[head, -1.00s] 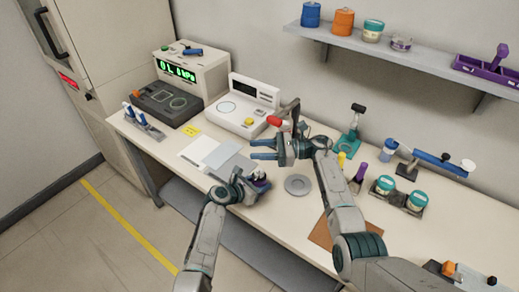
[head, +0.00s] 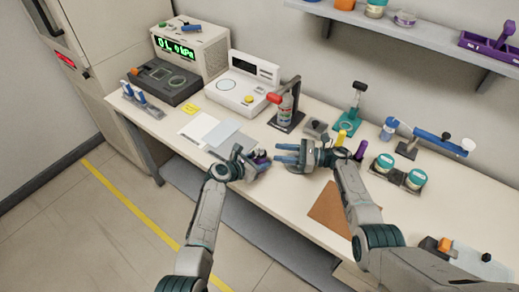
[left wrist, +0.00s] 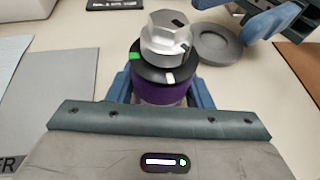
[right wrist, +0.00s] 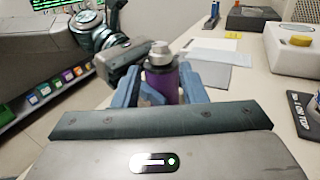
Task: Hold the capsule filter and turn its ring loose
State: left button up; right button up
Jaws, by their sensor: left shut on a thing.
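The capsule filter stands upright in my left gripper (left wrist: 165,85), which is shut on its purple body (left wrist: 160,95). In the left wrist view its black collar (left wrist: 150,73) carries a green and a white mark, and a silver hex cap (left wrist: 168,35) sits above it. The filter also shows in the head view (head: 261,156), small and partly hidden. My right gripper (head: 278,154) is open and empty to the right of the filter, fingers pointing at it. In the right wrist view the filter (right wrist: 163,80) appears between and beyond the open fingers, apart from them.
A grey round holder (left wrist: 217,43) lies on the bench beside the filter, under my right gripper. A brown mat (head: 335,207) lies in front.

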aim_at(264, 150)
jog(key=a, duration=0.5)
jog(key=w+a, duration=0.1)
jog(key=a, duration=0.2)
jog(key=shift+w, duration=0.1)
jog(key=shift+c, duration=0.2)
jog(key=c, duration=0.6)
